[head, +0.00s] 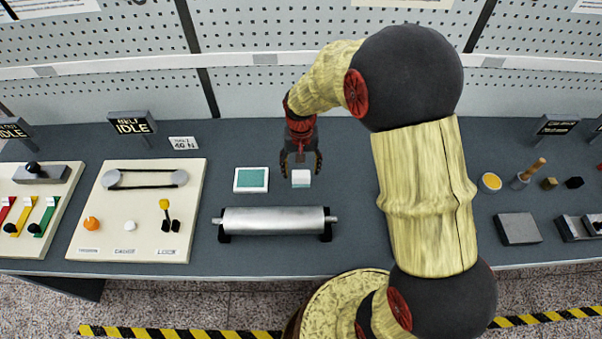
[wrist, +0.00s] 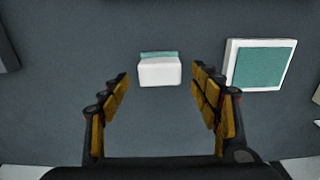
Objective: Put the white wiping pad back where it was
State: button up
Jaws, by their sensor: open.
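The white wiping pad (head: 301,178), a small white block with a teal strip along one edge, lies on the dark bench top. In the wrist view the pad (wrist: 160,70) sits between and beyond my fingertips, not touched by them. My gripper (head: 301,165) is open and empty, pointing down just behind the pad in the head view; its fingers also show in the wrist view (wrist: 160,85). A white-framed tray with a teal inset (head: 252,180) lies left of the pad, and shows at right in the wrist view (wrist: 262,65). The inset bears nothing.
A metal roller (head: 274,221) on black supports lies in front of the pad. A cream control panel (head: 130,210) with a belt and knobs stands at left. A grey block (head: 518,229) and small tools are at right. Bare bench lies around the pad.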

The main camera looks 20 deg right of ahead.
aim_at(301, 173)
jog(key=s+r+n+t+p, duration=0.1)
jog(key=s+r, duration=0.3)
jog(key=r, duration=0.7)
jog(key=s+r+n+t, duration=0.15)
jog(key=s+r, duration=0.25)
jog(key=r, duration=0.7)
jog(key=s+r+n+t, duration=0.1)
jog(key=s+r+t, duration=0.2)
jog(key=s, duration=1.1)
notch_tip(301, 173, up, 3)
jog(key=shift+r, duration=0.15)
jog(key=shift+f+b, duration=0.65)
jog(key=shift+f, duration=0.1)
